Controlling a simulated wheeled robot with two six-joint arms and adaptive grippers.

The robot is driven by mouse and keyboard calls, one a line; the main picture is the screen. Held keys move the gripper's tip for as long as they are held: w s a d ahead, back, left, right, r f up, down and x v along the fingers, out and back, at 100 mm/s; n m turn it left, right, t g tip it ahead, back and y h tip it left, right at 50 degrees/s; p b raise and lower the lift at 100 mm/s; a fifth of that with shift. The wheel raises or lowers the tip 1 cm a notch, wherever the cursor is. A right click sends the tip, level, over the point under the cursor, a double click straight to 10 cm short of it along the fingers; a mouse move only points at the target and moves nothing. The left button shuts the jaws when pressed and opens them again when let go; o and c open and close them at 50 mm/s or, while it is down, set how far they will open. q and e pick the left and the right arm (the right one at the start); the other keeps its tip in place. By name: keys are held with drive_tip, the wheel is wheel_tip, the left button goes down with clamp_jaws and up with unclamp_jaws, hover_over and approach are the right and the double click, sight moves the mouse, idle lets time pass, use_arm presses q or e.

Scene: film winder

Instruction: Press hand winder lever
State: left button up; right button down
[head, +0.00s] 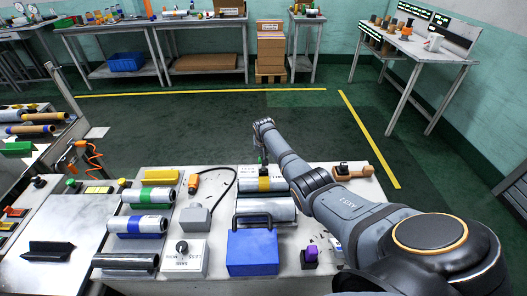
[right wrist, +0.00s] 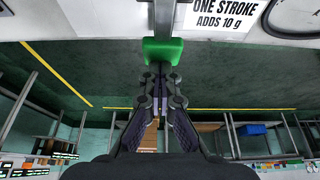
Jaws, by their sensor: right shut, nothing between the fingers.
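In the right wrist view, a green block (right wrist: 163,51) sits at the end of a grey metal bar (right wrist: 163,17); it looks like the hand winder lever. My right gripper (right wrist: 163,72) is shut and empty. Its fingertips are right at the block's lower edge in the picture; I cannot tell whether they touch it. In the head view my right arm reaches over the bench to its far edge, and its gripper is mostly hidden there. The lever is not clear in that view. My left gripper is not in view.
A white label (right wrist: 222,14) beside the bar reads "ONE STROKE ADDS 10 g". Open floor (head: 200,125) lies beyond.

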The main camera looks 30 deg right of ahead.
drive_tip(key=r+p, duration=0.4)
drive_tip(key=shift+w+d+r+p, duration=0.25)
drive_tip(key=shift+r+p, duration=0.05)
drive_tip(key=shift+p, duration=0.1)
wheel_tip(320, 180, up, 9)
drive_tip(key=w, duration=0.1)
drive_tip(key=shift+w+d, duration=0.2)
drive_tip(key=shift+d, duration=0.1)
drive_tip(key=shift+r, duration=0.1)
idle(1.3)
